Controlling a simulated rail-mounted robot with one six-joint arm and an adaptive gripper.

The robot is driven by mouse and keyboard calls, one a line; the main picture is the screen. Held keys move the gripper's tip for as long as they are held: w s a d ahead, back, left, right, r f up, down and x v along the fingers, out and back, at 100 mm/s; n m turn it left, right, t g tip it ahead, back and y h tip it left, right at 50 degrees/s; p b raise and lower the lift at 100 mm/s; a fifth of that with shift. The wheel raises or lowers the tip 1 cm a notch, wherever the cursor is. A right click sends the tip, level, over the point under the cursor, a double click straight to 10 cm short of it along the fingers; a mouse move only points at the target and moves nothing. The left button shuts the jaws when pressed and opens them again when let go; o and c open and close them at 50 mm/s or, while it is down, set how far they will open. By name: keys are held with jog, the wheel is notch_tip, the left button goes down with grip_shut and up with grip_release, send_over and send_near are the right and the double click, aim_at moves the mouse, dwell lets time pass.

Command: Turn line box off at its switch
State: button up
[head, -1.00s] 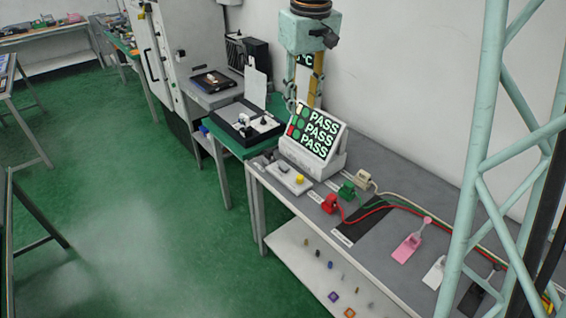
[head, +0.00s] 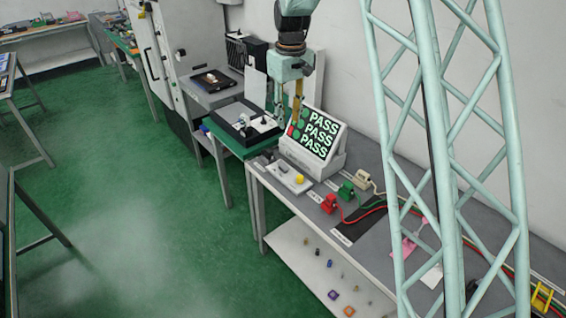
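I cannot tell for sure which fixture is the line box, as the labels are too small to read. A low white box (head: 289,178) with a small lever and a yellow knob (head: 300,180) sits at the bench's near left end. A flat black unit (head: 243,124) with a white panel and small dark knob stands on the green-topped table behind it. My gripper (head: 297,118) points down just behind the display, above the back of the bench. Its fingertips are partly hidden by the display, so its opening is unclear. Nothing is visibly held.
The tilted PASS display (head: 318,135) stands close beside my gripper. Red (head: 328,203), green (head: 346,190) and cream (head: 363,179) plugs with cables lie to the right. A pink lever plate (head: 405,246) is partly behind my lattice arm structure. The green floor is clear at left.

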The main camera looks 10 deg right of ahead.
jog(key=p, duration=0.1)
send_over(283, 165)
notch_tip(283, 165, down, 13)
jog(key=shift+f+n+g, duration=0.1)
jog(key=shift+n+g, duration=0.2)
jog(key=shift+n, duration=0.1)
jog(key=shift+f, duration=0.1)
jog(key=shift+f, duration=6.75)
jog(key=shift+c, duration=0.2)
jog(key=c, duration=0.8)
